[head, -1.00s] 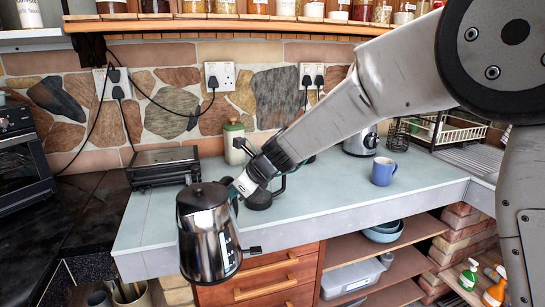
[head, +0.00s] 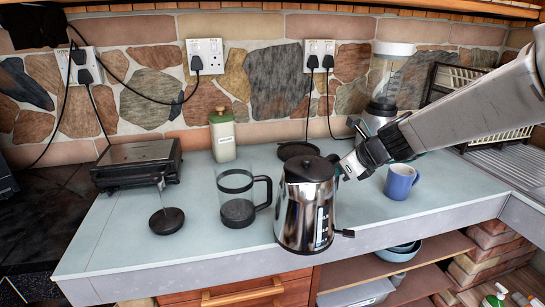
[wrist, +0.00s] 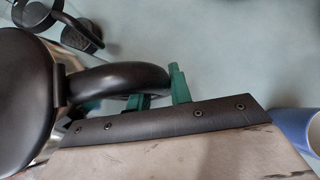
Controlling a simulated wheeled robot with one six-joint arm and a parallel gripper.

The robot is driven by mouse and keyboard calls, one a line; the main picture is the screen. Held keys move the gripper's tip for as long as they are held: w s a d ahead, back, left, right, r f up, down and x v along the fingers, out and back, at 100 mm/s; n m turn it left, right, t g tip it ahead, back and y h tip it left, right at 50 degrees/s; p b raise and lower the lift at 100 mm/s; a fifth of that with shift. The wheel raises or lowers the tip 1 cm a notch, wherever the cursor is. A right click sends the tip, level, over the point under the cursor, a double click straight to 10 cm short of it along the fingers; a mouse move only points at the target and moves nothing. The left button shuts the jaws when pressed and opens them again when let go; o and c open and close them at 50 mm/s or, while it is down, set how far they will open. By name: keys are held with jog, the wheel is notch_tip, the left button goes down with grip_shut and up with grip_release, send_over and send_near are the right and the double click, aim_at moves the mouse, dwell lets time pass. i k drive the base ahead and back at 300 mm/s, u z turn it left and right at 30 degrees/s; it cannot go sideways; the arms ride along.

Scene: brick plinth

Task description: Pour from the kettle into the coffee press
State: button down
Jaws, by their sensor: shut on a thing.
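The kettle (head: 304,212), shiny steel with a black lid, hangs roughly upright near the counter's front edge, just right of the coffee press. My gripper (head: 345,170) is shut on its black handle from the right. In the wrist view the green fingers (wrist: 158,95) are at the handle (wrist: 115,80), with the black kettle lid (wrist: 22,95) at the left. The coffee press (head: 235,195) is a clear glass jug with a black rim, base and handle, standing open and upright on the counter. Its handle points toward the kettle. The kettle's spout is not clearly visible.
A black plunger lid (head: 166,220) stands left of the press. A toaster (head: 138,165), a green jar (head: 222,137) and a round black base (head: 298,150) are behind. A blue mug (head: 400,182) stands right, below my arm. The front left counter (head: 110,240) is clear.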

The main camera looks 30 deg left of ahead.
aim_at(234, 178)
jog(key=u, duration=0.1)
jog(key=i, duration=1.05)
jog(key=u, duration=0.5)
